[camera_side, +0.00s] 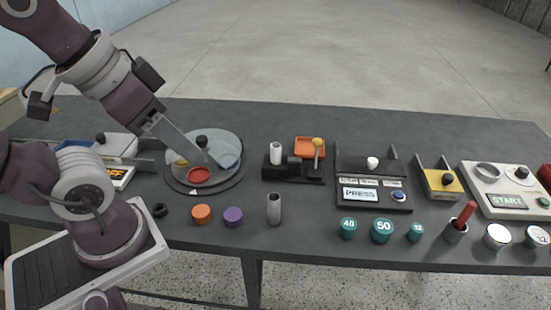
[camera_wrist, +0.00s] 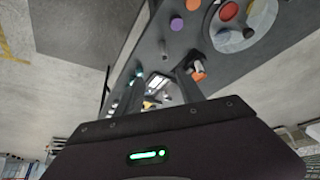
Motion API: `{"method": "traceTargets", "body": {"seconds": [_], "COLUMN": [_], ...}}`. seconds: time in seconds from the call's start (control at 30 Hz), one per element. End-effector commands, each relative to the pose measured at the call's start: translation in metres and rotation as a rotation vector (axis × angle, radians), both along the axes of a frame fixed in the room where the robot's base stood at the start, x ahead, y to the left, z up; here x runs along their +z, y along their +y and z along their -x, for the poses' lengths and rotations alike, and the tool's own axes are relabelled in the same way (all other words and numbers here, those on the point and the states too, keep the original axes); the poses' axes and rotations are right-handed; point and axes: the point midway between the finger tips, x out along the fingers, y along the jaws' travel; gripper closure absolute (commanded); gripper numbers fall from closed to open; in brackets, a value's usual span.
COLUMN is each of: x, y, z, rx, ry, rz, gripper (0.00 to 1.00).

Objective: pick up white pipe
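The white pipe (camera_side: 276,153) stands upright in a black fixture (camera_side: 290,175) behind the middle of the table. In the wrist view a small pale upright shape near the right finger looks like the same pipe (camera_wrist: 197,67). A greyer pipe (camera_side: 274,209) stands upright near the front edge. My gripper (camera_side: 203,155) is above the round turntable, left of the white pipe and apart from it. In the wrist view its two fingers (camera_wrist: 160,90) are spread with nothing held between them.
The round turntable (camera_side: 204,185) carries a red disc. Orange (camera_side: 201,213) and purple (camera_side: 233,216) discs lie in front. The PRESS panel (camera_side: 372,193) is to the right.

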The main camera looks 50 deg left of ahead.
Motion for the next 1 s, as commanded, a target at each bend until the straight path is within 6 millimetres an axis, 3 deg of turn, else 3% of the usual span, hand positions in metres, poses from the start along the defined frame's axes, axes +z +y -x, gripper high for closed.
{"method": "traceTargets", "body": {"seconds": [0.3,0.37,0.47,0.57,0.6,0.73,0.8,0.87,1.0], "x": [0.0,0.0,-0.003,-0.018,-0.028,-0.078,-0.112,-0.141,-0.201], "y": [0.0,-0.001,-0.005,-0.001,0.004,0.041,0.069,0.095,0.14], "z": [-0.001,-0.011,-0.059,-0.134,-0.164,-0.246,-0.275,-0.29,-0.295], "rx": [0.0,0.008,0.051,0.154,0.207,0.395,0.488,0.553,0.596], "ry": [-0.001,-0.008,-0.049,-0.13,-0.167,-0.302,-0.382,-0.454,-0.606], "rz": [0.001,0.012,0.064,0.131,0.148,0.142,0.095,0.031,-0.145], "gripper": [0.46,0.46,0.46,0.46,0.46,0.46,0.46,0.46,0.46]}}
